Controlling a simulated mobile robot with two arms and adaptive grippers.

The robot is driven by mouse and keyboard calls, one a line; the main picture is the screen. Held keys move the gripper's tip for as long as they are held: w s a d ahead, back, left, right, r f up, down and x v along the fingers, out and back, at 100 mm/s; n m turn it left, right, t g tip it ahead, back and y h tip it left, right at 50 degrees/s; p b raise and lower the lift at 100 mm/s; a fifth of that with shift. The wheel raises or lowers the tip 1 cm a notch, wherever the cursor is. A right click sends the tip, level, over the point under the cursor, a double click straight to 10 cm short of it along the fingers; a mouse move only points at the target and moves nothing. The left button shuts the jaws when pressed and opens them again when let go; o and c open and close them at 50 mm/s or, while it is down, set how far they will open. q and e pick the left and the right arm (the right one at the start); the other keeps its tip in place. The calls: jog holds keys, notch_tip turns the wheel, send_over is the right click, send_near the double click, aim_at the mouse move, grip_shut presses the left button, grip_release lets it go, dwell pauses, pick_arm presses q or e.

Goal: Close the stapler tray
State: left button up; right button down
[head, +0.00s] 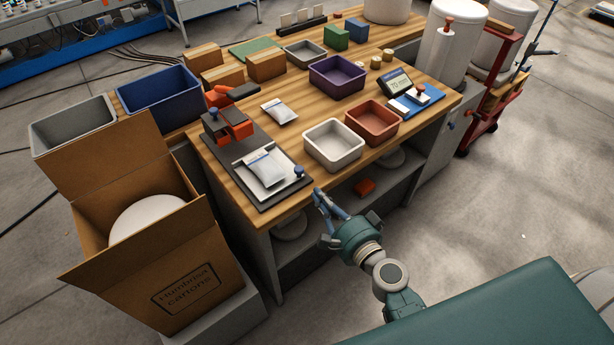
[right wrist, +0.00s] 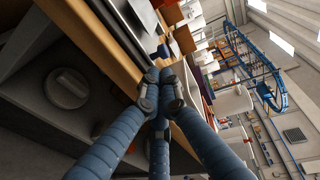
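The stapler (head: 236,124), with red-orange and dark parts, stands at the left end of the wooden table. A flat tray (head: 284,188) extends from it toward the table's near edge. A pale packet (head: 266,169) lies on the tray. A small blue knob (head: 299,172) stands at the tray's near right corner. My right gripper (head: 318,193) is just off the near table edge, close to the knob and apart from it. In the right wrist view its blue fingers meet at their tips (right wrist: 159,77), with nothing seen between them. My left gripper is not in view.
A white bin (head: 333,152) and a brown-red bin (head: 373,132) stand right of the tray. An open carton (head: 160,240) stands at the front left. A shelf (head: 300,245) lies under the table. The floor right of my arm is clear.

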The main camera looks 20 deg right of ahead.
send_near(286, 166)
jog(key=shift+w+d+r+p, duration=0.35)
jog(key=shift+d+r+p, duration=0.05)
jog(key=shift+d, duration=0.35)
jog(key=x, duration=0.3)
jog(key=a+r+b+x, duration=0.1)
jog(key=x, duration=0.6)
jog(key=shift+s+a+r, duration=0.1)
jog(key=shift+a+r, duration=0.05)
jog(key=shift+a, duration=0.15)
jog(key=shift+s+r, duration=0.1)
jog(key=shift+s, duration=0.15)
